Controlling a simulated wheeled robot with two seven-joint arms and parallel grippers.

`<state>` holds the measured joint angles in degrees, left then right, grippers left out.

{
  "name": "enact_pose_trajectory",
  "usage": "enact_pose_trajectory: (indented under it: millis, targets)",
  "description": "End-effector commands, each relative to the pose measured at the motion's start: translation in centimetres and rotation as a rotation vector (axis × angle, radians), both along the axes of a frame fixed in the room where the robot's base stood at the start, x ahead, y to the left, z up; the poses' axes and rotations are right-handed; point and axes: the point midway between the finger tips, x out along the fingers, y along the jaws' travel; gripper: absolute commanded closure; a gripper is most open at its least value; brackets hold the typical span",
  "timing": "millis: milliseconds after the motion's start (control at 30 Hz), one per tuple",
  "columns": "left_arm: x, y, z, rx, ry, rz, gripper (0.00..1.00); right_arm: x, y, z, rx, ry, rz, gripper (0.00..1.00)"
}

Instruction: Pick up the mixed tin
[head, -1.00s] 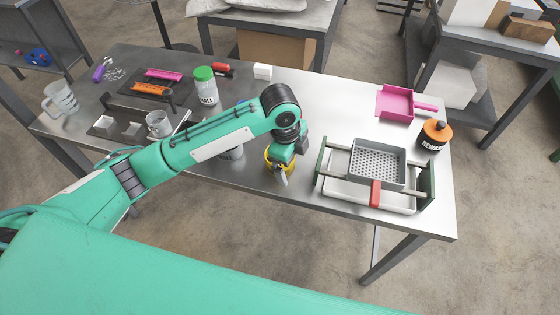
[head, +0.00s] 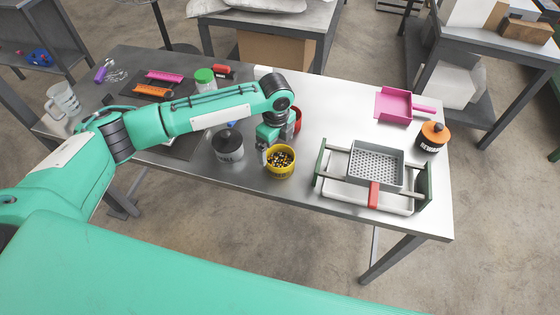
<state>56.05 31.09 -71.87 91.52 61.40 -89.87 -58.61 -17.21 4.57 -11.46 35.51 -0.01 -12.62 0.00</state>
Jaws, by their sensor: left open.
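A yellow tin (head: 281,168), seemingly the mixed tin, stands upright near the front edge of the table. Mixed dark, orange and pale pieces fill it. My left gripper (head: 265,154) is open at the tin's left rear rim, with its fingers pointing down. I cannot tell whether a finger touches the rim or goes inside it. My left arm comes in from the left and hides part of the table behind. My right gripper is not in view.
A red container (head: 297,118) is partly hidden behind my gripper. A rack with a perforated grey tray (head: 377,164) stands to the right. A pink dustpan (head: 394,105) and an orange-topped jar (head: 433,138) are farther right.

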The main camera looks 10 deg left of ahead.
Motion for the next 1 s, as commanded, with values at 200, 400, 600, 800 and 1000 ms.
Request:
enact_pose_trajectory:
  millis: [200,400,600,800,1000]
  targets:
    - [-0.2,0.1,-1.5,0.000,0.003,0.000,0.00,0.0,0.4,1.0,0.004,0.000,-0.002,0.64]
    - [-0.2,0.1,-4.6,0.000,0.002,0.000,0.00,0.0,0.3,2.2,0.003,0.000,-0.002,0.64]
    - [-0.2,0.1,-5.8,0.000,0.000,-0.001,0.00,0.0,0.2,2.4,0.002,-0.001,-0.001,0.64]
    - [-0.2,0.1,-5.8,0.000,-0.001,-0.001,0.08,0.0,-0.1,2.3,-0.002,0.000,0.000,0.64]
    - [-0.2,0.1,-5.8,0.000,-0.001,-0.001,0.47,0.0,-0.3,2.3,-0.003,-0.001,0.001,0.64]
